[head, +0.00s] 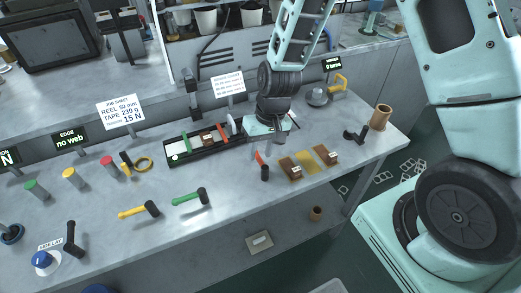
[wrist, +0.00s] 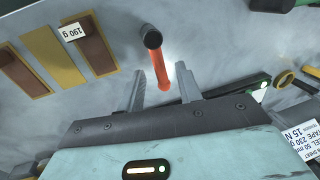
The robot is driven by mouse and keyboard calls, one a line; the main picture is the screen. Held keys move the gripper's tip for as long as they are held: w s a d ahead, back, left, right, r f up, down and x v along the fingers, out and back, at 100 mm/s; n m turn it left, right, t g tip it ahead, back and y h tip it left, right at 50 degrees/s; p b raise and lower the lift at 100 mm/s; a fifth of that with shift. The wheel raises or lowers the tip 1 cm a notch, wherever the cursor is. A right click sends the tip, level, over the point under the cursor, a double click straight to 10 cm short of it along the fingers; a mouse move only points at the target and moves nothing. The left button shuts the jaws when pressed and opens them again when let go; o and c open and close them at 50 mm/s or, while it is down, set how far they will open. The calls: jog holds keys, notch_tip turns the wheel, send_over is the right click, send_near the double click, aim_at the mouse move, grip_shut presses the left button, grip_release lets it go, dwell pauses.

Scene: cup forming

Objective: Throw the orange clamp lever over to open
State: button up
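My gripper (wrist: 161,70) is open, with one finger on each side of the orange bar in the wrist view. Gaps show between the bar and both fingers. The knob lies beyond the fingertips. Whether the fingers are level with the bar in height, I cannot tell.
A black rail (head: 206,150) lies left of my gripper. Brown blocks on yellow strips (head: 312,167) lie to the right. A brown cup (head: 381,117) stands near the right edge.

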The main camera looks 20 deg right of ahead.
jog(key=shift+f, duration=0.4)
grip_shut()
